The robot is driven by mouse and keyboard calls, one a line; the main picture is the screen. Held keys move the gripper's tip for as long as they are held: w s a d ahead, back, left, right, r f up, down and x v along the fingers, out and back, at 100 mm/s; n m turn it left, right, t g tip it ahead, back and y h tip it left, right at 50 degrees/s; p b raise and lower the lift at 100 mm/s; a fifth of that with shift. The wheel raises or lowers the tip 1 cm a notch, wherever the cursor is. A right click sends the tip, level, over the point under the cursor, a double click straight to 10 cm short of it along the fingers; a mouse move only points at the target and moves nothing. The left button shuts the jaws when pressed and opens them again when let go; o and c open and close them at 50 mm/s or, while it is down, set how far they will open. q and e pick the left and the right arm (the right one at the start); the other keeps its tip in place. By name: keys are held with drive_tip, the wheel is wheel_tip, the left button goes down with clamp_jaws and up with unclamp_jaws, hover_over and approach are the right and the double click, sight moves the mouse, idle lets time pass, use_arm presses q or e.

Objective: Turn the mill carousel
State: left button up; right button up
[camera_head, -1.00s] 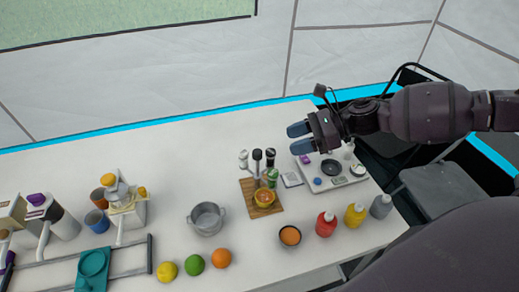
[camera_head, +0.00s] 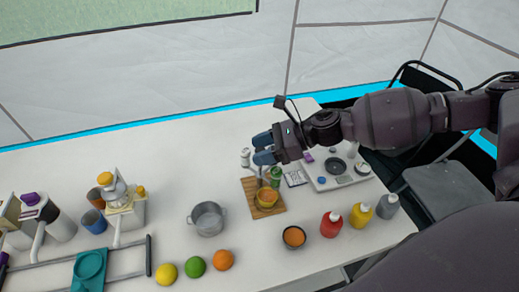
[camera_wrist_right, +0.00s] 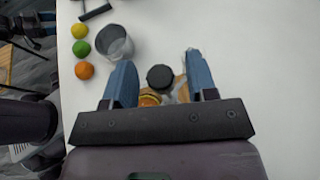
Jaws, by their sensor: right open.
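The mill carousel stands on a wooden board (camera_head: 250,189) near the middle of the table. It shows a yellow-orange round part (camera_head: 266,198), a white mill (camera_head: 245,157) and a green mill (camera_head: 276,175); my gripper hides other mills. My right gripper (camera_head: 263,149) is open, its blue fingers over the back of the carousel. In the right wrist view a dark round cap (camera_wrist_right: 160,77) lies between the open fingers (camera_wrist_right: 160,68); I cannot tell whether either finger touches it. My left gripper is not in view.
A metal pot (camera_head: 207,219) stands left of the board. A lemon (camera_head: 166,273), lime (camera_head: 195,267) and orange (camera_head: 222,260) lie in front. A bowl (camera_head: 293,237), red bottle (camera_head: 331,225) and yellow bottle (camera_head: 360,215) are at the right. A white tray (camera_head: 352,181) lies under my right arm.

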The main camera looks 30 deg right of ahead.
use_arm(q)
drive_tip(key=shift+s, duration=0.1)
use_arm(e)
drive_tip(key=shift+w+a, duration=0.1)
drive_tip(key=shift+a, duration=0.1)
drive_tip(key=shift+c, duration=0.3)
drive_tip(key=c, duration=0.8)
drive_tip(key=shift+r+m+t+h+p, duration=0.3)
drive_tip(key=shift+m+t+p, duration=0.45)
drive_tip(key=shift+p, duration=0.3)
drive_tip(key=shift+c, duration=0.2)
drive_tip(key=m+t+h+p, duration=0.1)
drive_tip(key=p, duration=0.1)
drive_tip(key=shift+m+t+p, duration=0.35)
drive_tip(key=shift+p, duration=0.05)
drive_tip(key=shift+m+t+h+p, duration=0.5)
drive_tip(key=shift+m+h+p, duration=0.15)
drive_tip(key=shift+p, duration=0.3)
drive_tip(key=shift+h+p, duration=0.25)
drive_tip(key=shift+p, duration=0.15)
drive_tip(key=shift+f+m+t+h+p, duration=0.2)
drive_tip(key=shift+m+t+h+p, duration=0.4)
drive_tip(key=shift+m+p, duration=0.15)
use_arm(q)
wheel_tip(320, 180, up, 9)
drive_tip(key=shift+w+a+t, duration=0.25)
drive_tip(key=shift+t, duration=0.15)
use_arm(e)
drive_tip(key=shift+f+h, duration=0.2)
drive_tip(key=shift+h, duration=0.1)
